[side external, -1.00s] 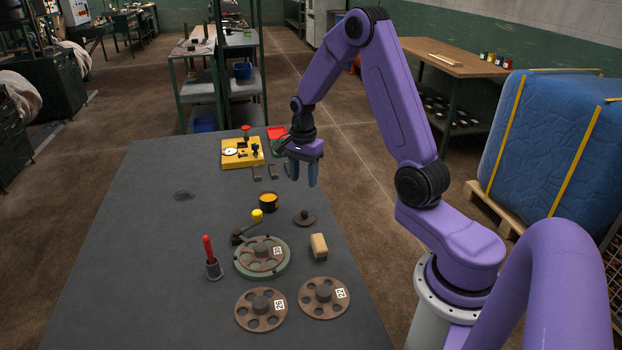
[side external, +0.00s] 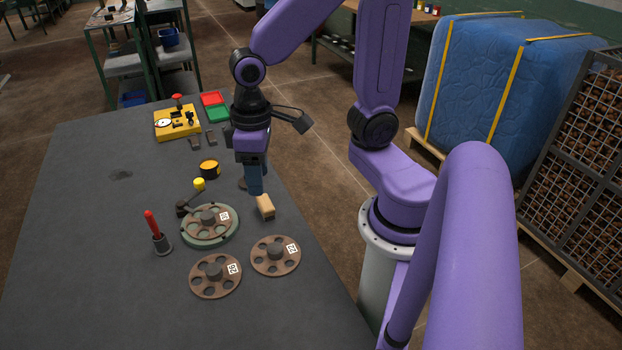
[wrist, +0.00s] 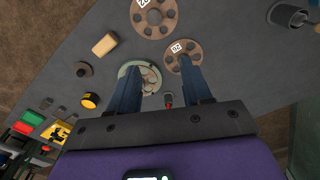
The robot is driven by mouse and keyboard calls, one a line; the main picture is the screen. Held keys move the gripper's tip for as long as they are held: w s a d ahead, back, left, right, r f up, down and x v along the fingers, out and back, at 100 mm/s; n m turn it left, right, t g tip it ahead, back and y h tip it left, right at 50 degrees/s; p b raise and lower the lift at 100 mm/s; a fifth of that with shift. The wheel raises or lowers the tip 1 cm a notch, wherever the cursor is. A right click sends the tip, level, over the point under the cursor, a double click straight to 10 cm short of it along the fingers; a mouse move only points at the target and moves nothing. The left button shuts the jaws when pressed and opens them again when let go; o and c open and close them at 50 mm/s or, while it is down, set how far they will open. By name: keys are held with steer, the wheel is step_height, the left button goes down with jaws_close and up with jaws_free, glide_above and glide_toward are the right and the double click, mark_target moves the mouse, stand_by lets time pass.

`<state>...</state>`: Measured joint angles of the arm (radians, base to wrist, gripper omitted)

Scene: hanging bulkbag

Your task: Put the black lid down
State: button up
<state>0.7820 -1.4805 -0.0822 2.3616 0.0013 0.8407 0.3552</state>
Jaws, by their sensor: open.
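The dark lid, a small round disc with a knob, lies flat on the grey table. In the side view my gripper's fingers partly hide the lid (side external: 242,184); in the wrist view the lid (wrist: 83,69) is whole, left of the fingers. It looks dark brown to black. My gripper (side external: 255,192) points down in front of it in the side view, and its height above the table is hard to tell. In the wrist view my gripper (wrist: 160,72) has its two blue fingers apart with nothing held between them.
A wooden block (side external: 265,206) lies close to the fingers. A black and yellow tin (side external: 209,169), a green-rimmed wheel (side external: 209,237), two brown wheels (side external: 275,268) and a red-handled tool in a holder (side external: 153,225) stand around. The table's left side (side external: 80,230) is mostly clear.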

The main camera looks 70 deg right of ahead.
steer(key=s+r+n, duration=0.1)
steer(key=s+n, duration=0.7)
steer(key=s, duration=0.2)
steer(key=shift+s+n, duration=0.3)
steer(key=shift+s, duration=0.05)
